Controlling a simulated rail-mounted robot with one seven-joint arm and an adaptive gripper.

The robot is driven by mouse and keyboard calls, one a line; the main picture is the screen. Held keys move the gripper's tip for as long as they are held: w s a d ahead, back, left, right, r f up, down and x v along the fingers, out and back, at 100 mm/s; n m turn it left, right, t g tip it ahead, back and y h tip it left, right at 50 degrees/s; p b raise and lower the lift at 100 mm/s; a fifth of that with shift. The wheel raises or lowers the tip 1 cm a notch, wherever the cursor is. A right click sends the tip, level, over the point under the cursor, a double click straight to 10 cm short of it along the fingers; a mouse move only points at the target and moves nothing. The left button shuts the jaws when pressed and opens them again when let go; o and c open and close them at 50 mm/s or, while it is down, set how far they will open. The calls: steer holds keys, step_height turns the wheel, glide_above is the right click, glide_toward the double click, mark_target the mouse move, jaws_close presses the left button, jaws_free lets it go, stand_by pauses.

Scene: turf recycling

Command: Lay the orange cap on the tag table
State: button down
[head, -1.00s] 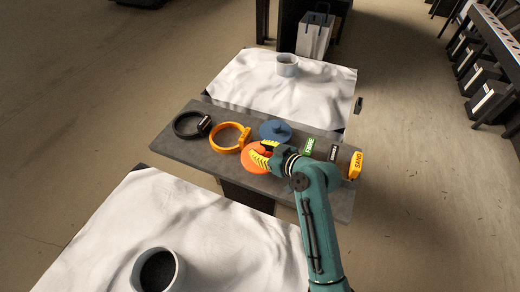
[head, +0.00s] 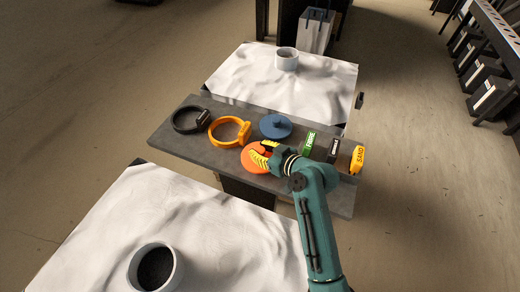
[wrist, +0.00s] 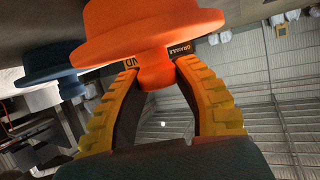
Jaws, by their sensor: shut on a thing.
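The orange cap (head: 255,158) is a round disc with a knob, over the near edge of the dark grey tag table (head: 178,143). My gripper (head: 270,155) is shut on the knob of the orange cap. The wrist view shows the cap's disc (wrist: 150,32) beyond the fingertips, with the knob pinched between the two yellow ribbed fingers (wrist: 158,78). The disc looks close to the table top, but I cannot tell whether it touches. The disc's right side is partly hidden by my gripper in the head view.
A blue cap (head: 275,126) lies just behind the orange cap. An orange ring clamp (head: 213,133) and a black one (head: 176,123) lie to the left. Green (head: 310,141), dark (head: 333,150) and yellow (head: 357,160) tags stand right. White-covered surfaces (head: 90,225) lie in front and behind.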

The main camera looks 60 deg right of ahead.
steer(key=shift+f, duration=0.25)
steer(key=shift+c, duration=1.8)
jaws_free()
steer(key=v, duration=1.2)
